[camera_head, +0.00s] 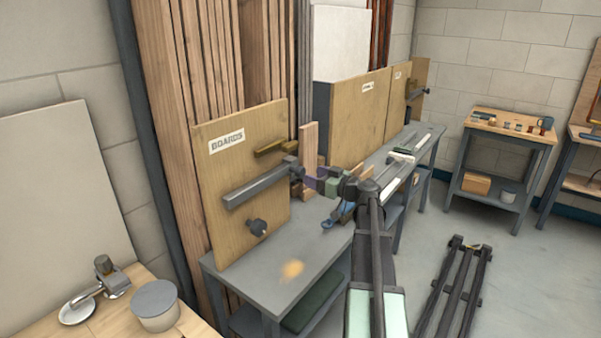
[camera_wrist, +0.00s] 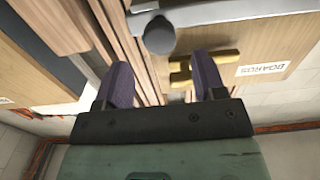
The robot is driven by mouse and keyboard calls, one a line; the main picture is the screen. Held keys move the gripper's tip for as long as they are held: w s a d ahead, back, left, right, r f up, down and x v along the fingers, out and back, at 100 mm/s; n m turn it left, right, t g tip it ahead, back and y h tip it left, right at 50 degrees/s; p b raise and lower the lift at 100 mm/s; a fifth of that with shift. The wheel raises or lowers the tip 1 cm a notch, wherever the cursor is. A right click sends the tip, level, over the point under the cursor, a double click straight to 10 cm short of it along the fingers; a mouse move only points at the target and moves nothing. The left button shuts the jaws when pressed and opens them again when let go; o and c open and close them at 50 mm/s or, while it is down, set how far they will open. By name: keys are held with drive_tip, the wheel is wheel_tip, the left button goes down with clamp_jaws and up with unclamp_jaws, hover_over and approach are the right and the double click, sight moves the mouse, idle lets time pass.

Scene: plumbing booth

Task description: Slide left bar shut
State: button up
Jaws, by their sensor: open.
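The left bar (camera_head: 256,188) is a grey bar lying across the wooden panel marked BOARDS (camera_head: 207,178). It also shows at the top of the wrist view (camera_wrist: 232,12). A dark grey round knob (camera_wrist: 158,36) sits at its end in the wrist view. A brass bracket (camera_head: 275,147) is fixed on the panel above the bar; it also shows in the wrist view (camera_wrist: 232,56), partly behind a finger. My gripper (camera_head: 311,178) is open beside the bar's right end. In the wrist view its purple fingers (camera_wrist: 162,72) are apart, with the knob just beyond the tips, between them. I see no clear contact.
A separate dark knob (camera_head: 257,226) sticks out low on the panel. A grey bench (camera_head: 300,262) stands below. Upright boards (camera_head: 160,80) are behind the panel. Another panel (camera_head: 358,115) with its own dark bar (camera_head: 417,93) stands to the right.

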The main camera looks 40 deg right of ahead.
sight(303, 172)
drive_tip(key=x, duration=0.6)
drive_tip(key=shift+w+a, duration=0.1)
drive_tip(key=shift+w, duration=0.05)
clamp_jaws()
